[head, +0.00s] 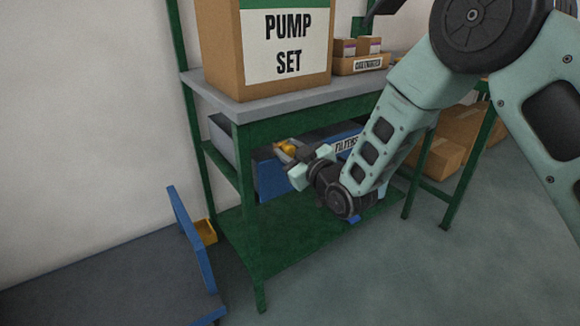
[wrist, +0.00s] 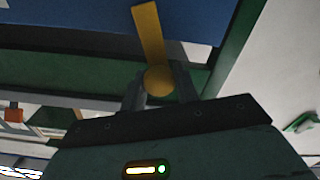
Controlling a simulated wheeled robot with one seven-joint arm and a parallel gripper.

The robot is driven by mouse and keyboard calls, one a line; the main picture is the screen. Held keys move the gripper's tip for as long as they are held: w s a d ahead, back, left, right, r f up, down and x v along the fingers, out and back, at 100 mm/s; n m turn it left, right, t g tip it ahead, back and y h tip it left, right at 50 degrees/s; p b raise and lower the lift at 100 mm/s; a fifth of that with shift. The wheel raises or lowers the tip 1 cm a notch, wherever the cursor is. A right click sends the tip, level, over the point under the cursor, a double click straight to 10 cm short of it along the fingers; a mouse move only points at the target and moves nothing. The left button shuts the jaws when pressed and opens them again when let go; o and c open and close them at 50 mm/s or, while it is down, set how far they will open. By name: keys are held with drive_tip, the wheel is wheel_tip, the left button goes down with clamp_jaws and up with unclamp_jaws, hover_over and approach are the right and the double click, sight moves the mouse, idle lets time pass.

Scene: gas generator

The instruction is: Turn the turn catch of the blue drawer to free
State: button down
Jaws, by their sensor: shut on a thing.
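The blue drawer (head: 270,180) sits under the grey top of a green bench, with a label partly hidden by my arm. Its turn catch (head: 287,147) is yellow-orange and shows at the drawer's upper edge. In the wrist view the turn catch (wrist: 150,40) has a round knob and a long flat bar, and the bar lies across the blue drawer front (wrist: 80,18). My gripper (head: 298,165) is at the catch. In the wrist view my gripper (wrist: 160,90) is shut on the round knob, one finger on each side.
A large pump set box (head: 240,85) and a smaller labelled carton (head: 362,64) stand on the bench top. A green bench leg (head: 250,215) is close left of the drawer. A blue panel (head: 190,240) and a yellow bin (head: 205,231) are at lower left.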

drive_tip(key=n+b, duration=0.1)
drive_tip(key=n, duration=0.2)
drive_tip(key=n+b, duration=0.2)
drive_tip(key=n, duration=0.1)
drive_tip(key=shift+a+f, duration=0.1)
drive_tip(key=shift+f, duration=0.1)
drive_tip(key=n+b, duration=0.2)
drive_tip(key=n, duration=0.2)
drive_tip(key=shift+s, duration=0.1)
drive_tip(key=shift+n+b, duration=0.7)
drive_tip(key=shift+n, duration=1.1)
drive_tip(key=c, duration=1.1)
unclamp_jaws()
drive_tip(key=p+v, duration=0.2)
drive_tip(key=v, duration=1.5)
drive_tip(key=shift+s, duration=0.15)
